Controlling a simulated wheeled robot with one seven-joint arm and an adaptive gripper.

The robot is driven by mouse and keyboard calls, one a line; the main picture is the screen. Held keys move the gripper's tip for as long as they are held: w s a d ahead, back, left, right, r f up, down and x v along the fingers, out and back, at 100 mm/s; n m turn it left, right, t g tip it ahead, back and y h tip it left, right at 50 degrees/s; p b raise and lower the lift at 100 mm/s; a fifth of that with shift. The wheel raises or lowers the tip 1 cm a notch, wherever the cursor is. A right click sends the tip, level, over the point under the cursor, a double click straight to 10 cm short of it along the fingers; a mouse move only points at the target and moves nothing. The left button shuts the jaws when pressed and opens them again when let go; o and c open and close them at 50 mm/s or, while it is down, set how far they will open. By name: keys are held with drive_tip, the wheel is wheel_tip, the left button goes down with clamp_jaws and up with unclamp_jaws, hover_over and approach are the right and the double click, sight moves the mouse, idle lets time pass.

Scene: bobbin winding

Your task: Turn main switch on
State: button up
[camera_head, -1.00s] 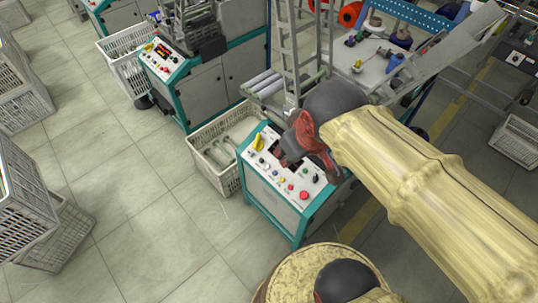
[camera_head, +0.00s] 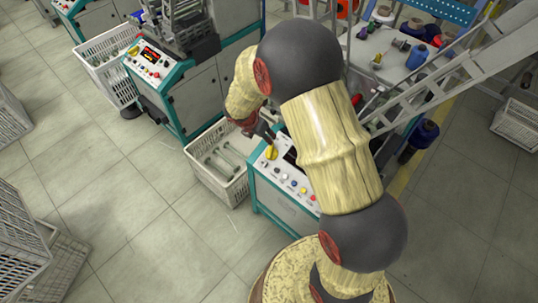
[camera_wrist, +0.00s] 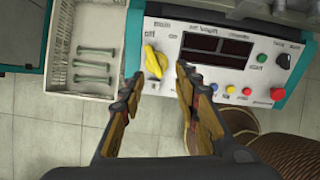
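The control panel (camera_head: 283,187) is a white, teal-edged sloping face on a machine, below my arm in the head view. It also shows in the wrist view (camera_wrist: 220,75). The main switch is a yellow rotary knob (camera_wrist: 155,61) at the panel's left side, with the words main, off and on around it. I see no contact with the knob.
A white crate (camera_head: 216,176) with rods stands left of the panel. The panel bears a dark display (camera_wrist: 215,50), a green button (camera_wrist: 283,61), a red button (camera_wrist: 278,94) and several small coloured ones. Clear tiled floor (camera_head: 130,200) lies to the left.

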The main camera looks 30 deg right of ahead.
sight(269, 152)
drive_tip(key=d+f+n+b, duration=0.1)
drive_tip(key=f, duration=0.4)
drive_tip(key=w+d+f+n+b, duration=0.1)
drive_tip(key=f, duration=0.4)
drive_tip(key=w+d+f+n+b, duration=0.1)
drive_tip(key=f+n, duration=0.1)
drive_tip(key=f, duration=0.4)
drive_tip(key=shift+b, duration=0.4)
drive_tip(key=shift+w, duration=0.1)
drive_tip(key=shift+c, duration=1)
clamp_jaws()
